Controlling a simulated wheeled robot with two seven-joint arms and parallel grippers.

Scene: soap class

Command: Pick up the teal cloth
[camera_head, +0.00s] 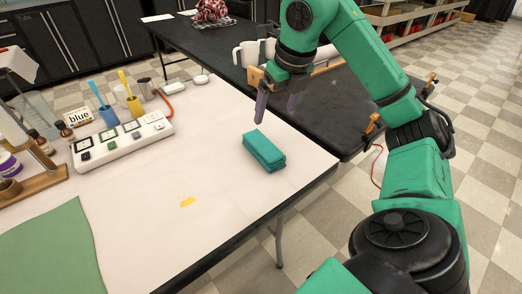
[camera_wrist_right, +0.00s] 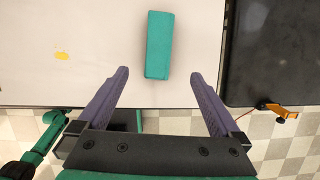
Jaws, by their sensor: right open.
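The teal cloth (camera_head: 264,151) is a folded, block-like stack lying on the white table near its right edge. In the right wrist view the cloth (camera_wrist_right: 159,45) lies beyond the fingertips, roughly centred between them. My right gripper (camera_wrist_right: 162,75) is open and empty, its two purple fingers spread wider than the cloth. In the head view my right gripper (camera_head: 262,106) hangs above the table just behind the cloth, apart from it; only one finger shows clearly there. My left gripper is in neither view.
A white multi-switch box (camera_head: 122,141), a blue cup (camera_head: 110,116) and a yellow cup (camera_head: 134,104) stand at the left back. A green mat (camera_head: 55,250) lies at the front left. A yellow smear (camera_head: 188,201) marks the table. A black table (camera_head: 320,105) stands behind on the right.

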